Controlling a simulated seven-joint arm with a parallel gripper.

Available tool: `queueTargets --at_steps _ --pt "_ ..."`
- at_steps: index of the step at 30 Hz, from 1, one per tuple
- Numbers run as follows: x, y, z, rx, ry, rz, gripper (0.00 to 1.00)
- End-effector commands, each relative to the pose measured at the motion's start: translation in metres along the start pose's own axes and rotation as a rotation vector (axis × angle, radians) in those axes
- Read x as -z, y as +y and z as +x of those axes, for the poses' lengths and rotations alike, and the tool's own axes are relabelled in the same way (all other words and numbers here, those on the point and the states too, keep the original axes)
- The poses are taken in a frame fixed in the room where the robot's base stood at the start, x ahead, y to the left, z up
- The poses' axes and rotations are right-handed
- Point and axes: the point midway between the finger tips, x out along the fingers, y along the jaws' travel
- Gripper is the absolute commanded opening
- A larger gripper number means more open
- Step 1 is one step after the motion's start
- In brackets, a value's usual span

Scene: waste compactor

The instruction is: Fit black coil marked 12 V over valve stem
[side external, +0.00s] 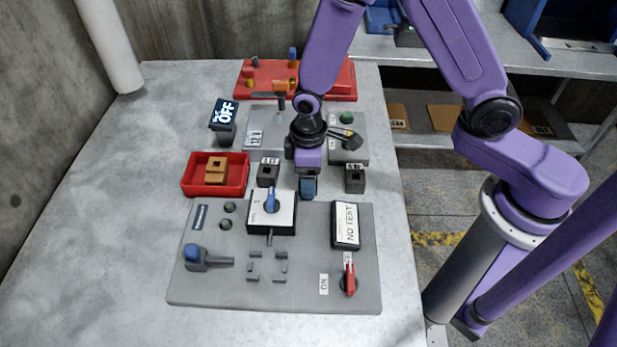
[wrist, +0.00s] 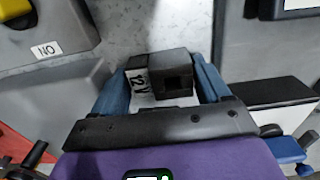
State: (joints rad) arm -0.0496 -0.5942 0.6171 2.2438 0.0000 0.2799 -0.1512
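The black coil marked 12 V (wrist: 173,62) sits between the two blue fingers of my gripper (wrist: 163,85) in the wrist view. In the side view my gripper (side external: 309,187) points down, low over the table between two other dark coils. The near finger hides the held coil there. I cannot make out which part is the valve stem.
A dark coil (side external: 268,174) stands left of my gripper and another (side external: 354,181) stands right. A grey panel (side external: 215,287) with a blue-knob switch box (side external: 283,219) and a red lever (side external: 350,280) lies in front. A red tray (side external: 187,182) is at left. The table's left side is clear.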

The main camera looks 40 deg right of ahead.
Motion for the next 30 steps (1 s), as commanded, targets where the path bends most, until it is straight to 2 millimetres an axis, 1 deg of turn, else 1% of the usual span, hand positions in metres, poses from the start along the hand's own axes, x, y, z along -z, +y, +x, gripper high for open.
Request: queueTargets --at_steps 1,2,3,10,11,17,20,24,30 --pt "0.0 0.0 0.0 0.0 0.0 0.0 0.58" --pt "0.0 0.0 0.0 0.0 0.0 0.0 0.48" --pt "0.0 0.0 0.0 0.0 0.0 0.0 0.36" --pt "0.0 0.0 0.0 0.0 -0.001 0.0 0.34" --pt "0.0 0.0 0.0 0.0 -0.001 0.0 0.28" --pt "0.0 0.0 -0.006 0.0 0.0 0.0 0.28" --pt "0.001 0.0 -0.014 0.0 0.002 0.0 0.28" --pt "0.001 0.0 -0.031 -0.001 0.005 0.0 0.28" --pt "-0.02 -0.007 -0.058 -0.001 0.005 -0.001 0.28"
